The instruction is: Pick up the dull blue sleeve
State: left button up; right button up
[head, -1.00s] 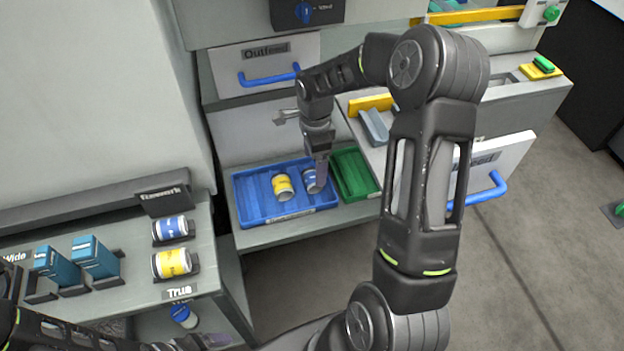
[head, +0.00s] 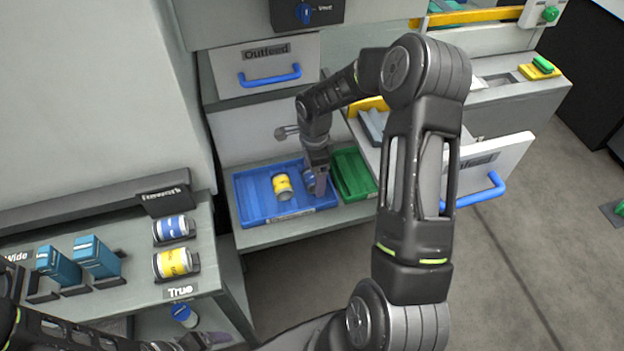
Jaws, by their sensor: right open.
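A blue sleeve (head: 309,180) lies in the right part of the blue tray (head: 244,212), mostly hidden by my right gripper (head: 317,187). My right gripper points down, open, with its fingertips at the sleeve; I cannot tell whether they touch it. A yellow sleeve (head: 282,187) lies to its left in the same tray. Another blue sleeve (head: 171,227) with a white band rests on a holder at the left bench. A further blue piece (head: 184,315) is partly seen below the bench. My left gripper (head: 210,339) is low at the bottom edge, its jaws unclear.
A green tray (head: 352,172) stands right of the blue tray. An open drawer with a blue handle (head: 474,198) juts out at right, behind my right arm. The closed Outfeed drawer (head: 265,65) is above the trays. Teal boxes (head: 95,257) and a yellow sleeve (head: 172,263) stand on the left bench.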

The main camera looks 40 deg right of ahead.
jog(key=shift+c, duration=0.4)
jog(key=c, duration=1.6)
jog(key=shift+r, duration=0.1)
jog(key=shift+c, duration=0.2)
notch_tip(320, 180, up, 10)
